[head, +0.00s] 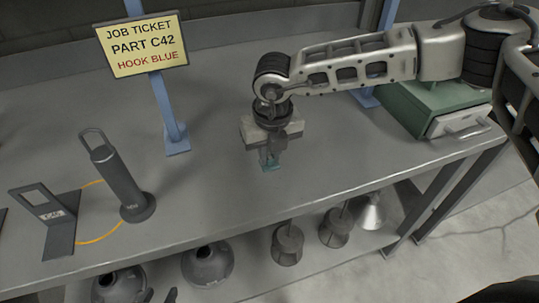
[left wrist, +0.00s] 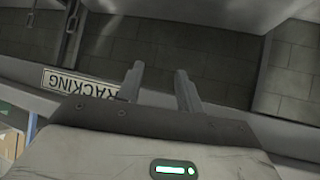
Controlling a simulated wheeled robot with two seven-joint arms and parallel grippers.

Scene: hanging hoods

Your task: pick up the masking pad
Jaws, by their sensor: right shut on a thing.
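My right gripper (head: 270,158) points down at the middle of the bench, its arm reaching in from the right.
A job ticket sign (head: 142,45) stands on a blue post (head: 165,100). A dark handled cylinder (head: 120,180) and a bracket (head: 52,222) stand at left. A green drawer box (head: 425,105) is at right. Several bell-shaped parts sit below the bench (head: 210,190). A RACKING sign (left wrist: 80,82) hangs near my left gripper.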

